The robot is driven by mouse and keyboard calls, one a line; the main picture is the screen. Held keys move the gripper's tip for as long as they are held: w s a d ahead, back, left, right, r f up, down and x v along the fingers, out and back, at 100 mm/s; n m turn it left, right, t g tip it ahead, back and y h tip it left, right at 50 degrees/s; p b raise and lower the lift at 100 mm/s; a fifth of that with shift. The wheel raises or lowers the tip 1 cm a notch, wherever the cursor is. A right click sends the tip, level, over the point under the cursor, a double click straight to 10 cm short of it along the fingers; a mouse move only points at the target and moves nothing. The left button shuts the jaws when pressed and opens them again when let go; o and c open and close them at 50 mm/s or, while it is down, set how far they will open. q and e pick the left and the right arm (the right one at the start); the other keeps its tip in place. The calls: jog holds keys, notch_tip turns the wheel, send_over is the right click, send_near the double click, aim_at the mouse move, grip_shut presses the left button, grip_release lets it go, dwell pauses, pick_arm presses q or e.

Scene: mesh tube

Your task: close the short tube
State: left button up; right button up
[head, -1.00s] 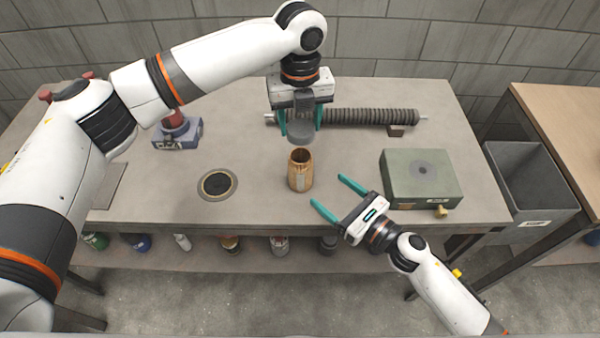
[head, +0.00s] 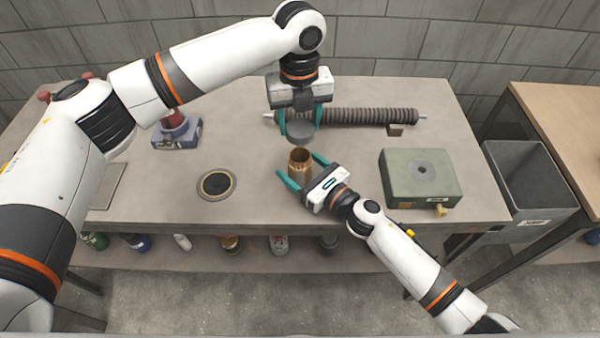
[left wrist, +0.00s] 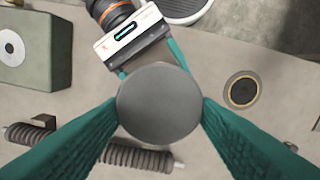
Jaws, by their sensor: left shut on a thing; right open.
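The short tube (head: 300,159) is a copper-coloured open cylinder standing upright on the bench, its mouth facing up. My left gripper (head: 301,127) is above and slightly behind it, shut on a round grey cap (head: 300,134). In the left wrist view the cap (left wrist: 159,104) sits between the two teal fingers and hides the tube. My right gripper (head: 304,172) is open at the tube, with one finger on its left side and one on its right. I cannot tell whether either finger touches the tube.
A long ribbed roller (head: 365,116) lies behind. A green box (head: 421,179) stands at the right and a blue-based device (head: 177,134) at the left. A dark round disc (head: 217,184) lies on the bench (head: 255,205) left of the tube. A grey bin (head: 530,180) is beyond the right edge.

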aim_at(302, 147)
jog(key=c, duration=1.5)
pick_arm(q)
jog(key=shift+f, duration=2.5)
pick_arm(e)
jog(key=shift+o, duration=0.2)
pick_arm(q)
jog(key=shift+f, duration=0.85)
jog(key=shift+f, duration=0.6)
pick_arm(e)
grip_shut()
pick_arm(q)
jog(key=m, duration=0.7)
jog(key=shift+d, duration=0.15)
jog(key=m, duration=0.6)
jog(key=shift+d, duration=0.1)
